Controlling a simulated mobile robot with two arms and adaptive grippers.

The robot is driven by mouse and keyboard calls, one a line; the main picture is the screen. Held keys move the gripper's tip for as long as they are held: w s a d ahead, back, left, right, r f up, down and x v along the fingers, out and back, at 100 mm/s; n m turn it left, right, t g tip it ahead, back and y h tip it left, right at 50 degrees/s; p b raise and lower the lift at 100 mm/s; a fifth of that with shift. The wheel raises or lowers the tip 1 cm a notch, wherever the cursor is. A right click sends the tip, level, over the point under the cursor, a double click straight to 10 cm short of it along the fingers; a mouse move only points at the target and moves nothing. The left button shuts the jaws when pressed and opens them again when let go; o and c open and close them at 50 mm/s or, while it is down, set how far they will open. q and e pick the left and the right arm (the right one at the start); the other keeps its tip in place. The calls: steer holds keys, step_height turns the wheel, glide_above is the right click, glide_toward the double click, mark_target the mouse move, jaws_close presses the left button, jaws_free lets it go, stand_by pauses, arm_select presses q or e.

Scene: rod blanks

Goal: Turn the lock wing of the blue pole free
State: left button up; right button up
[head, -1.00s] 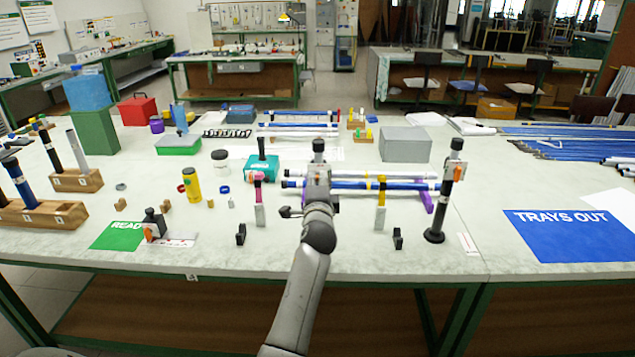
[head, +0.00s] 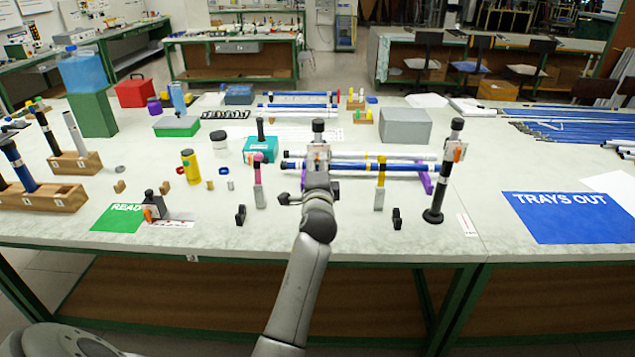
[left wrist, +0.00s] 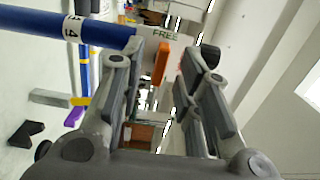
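The blue pole (head: 390,167) lies level across purple rests in the head view. My right gripper is out of view.
A black-based stand (head: 433,214) with an orange tab stands to the right. Small posts with pink (head: 258,160) and yellow (head: 381,170) tops flank my gripper. A green card (head: 118,217) lies front left, a blue TRAYS OUT mat (head: 570,222) at right.

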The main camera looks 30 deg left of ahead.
arm_select(q)
steer(key=v, duration=0.9)
steer(key=shift+s+d, duration=0.25)
steer(key=w+d+f+g+h, duration=0.1)
steer(key=d+f+h, duration=0.15)
steer(key=f, duration=0.65)
steer(key=w+d+f+h, duration=0.15)
steer(key=d+f, duration=0.25)
steer(key=f, duration=0.5)
steer(key=s+d+f+g+h, duration=0.1)
steer(key=s+d+f, duration=0.15)
steer(key=f, duration=0.55)
steer(key=s+d+f+n+g+h, duration=0.1)
steer(key=s+d+f+g+h, duration=0.1)
steer(key=s+f, duration=0.35)
steer(key=s+d+f+g+h, duration=0.1)
steer(key=s+d+f, duration=0.1)
steer(key=f, duration=0.7)
steer(key=s+d+f+n+g+h, duration=0.2)
steer(key=s+f+n+g, duration=0.25)
steer(key=s+f, duration=1.45)
steer(key=s+a+f+n+g, duration=0.1)
steer(key=s+f+g, duration=0.1)
steer(key=s, duration=1)
steer(key=s+a+f+n+g, duration=0.1)
steer(key=s+f, duration=0.3)
steer(key=s, duration=0.8)
steer(key=shift+s+n+g, duration=0.25)
steer(key=shift+n+g, duration=0.3)
steer(key=shift+g, duration=0.2)
